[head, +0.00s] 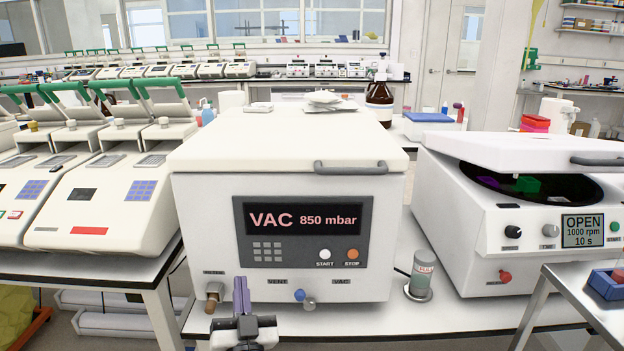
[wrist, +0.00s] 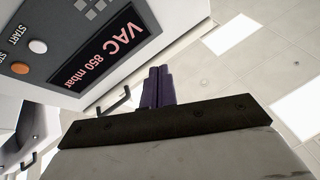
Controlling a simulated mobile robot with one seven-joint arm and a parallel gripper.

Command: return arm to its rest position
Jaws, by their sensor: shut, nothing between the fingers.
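My gripper (head: 242,296) is at the bottom of the head view, in front of the lower front of a white vacuum box. Its purple fingers are together with nothing between them. They also show in the wrist view (wrist: 158,86), pointing up past the dark gripper body. The vacuum box (head: 200,245) has a closed lid and a display (head: 303,219) reading "VAC 850 mbar". The display shows tilted at the upper left of the wrist view (wrist: 106,47). The gripper overlaps the box's lower front near the brass valve; I cannot tell the gap.
A centrifuge (head: 470,240) with raised lid and an "OPEN" display stands at right. A small grey-green cylinder (head: 421,280) stands between it and the box. Thermal cyclers (head: 100,205) with raised lids fill the left bench. A small table (head: 575,290) with a blue rack is at lower right.

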